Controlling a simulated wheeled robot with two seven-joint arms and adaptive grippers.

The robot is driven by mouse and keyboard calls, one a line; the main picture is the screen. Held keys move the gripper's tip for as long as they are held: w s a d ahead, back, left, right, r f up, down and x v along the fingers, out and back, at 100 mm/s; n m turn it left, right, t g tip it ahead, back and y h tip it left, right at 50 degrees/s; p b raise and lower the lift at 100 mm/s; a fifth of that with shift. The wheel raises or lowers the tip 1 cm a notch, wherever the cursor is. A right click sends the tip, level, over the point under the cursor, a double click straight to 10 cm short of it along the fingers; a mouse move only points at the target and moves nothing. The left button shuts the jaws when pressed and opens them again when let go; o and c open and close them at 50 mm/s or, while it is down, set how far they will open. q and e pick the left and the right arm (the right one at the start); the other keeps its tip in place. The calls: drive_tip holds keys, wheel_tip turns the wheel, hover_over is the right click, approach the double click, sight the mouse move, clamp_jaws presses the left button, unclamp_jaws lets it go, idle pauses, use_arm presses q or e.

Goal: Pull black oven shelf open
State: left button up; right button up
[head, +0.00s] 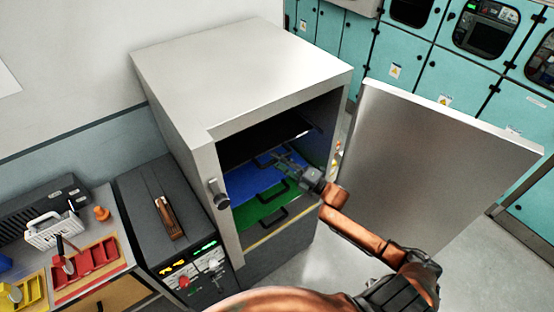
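The grey oven (178,125) stands open in the middle of the head view. Inside it a black shelf (262,140) lies at the top, above a blue shelf (237,182) and a green shelf (250,211). Dark handles show at the front of the shelves. My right gripper (279,159) reaches into the oven opening from the right, at the black and blue shelves' front. Its two fingers look spread, with nothing seen between them. I cannot tell whether it touches a handle. My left gripper is not in view.
The oven door (415,165) is swung wide open to the right, beside my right arm. A dark control unit (165,215) stands left of the oven. A bench with red trays (90,262) and a white basket (52,232) is at the far left. Teal cabinets (440,85) line the back.

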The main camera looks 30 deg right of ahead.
drive_tip(key=shift+c, duration=0.5)
clamp_jaws()
idle(0.3)
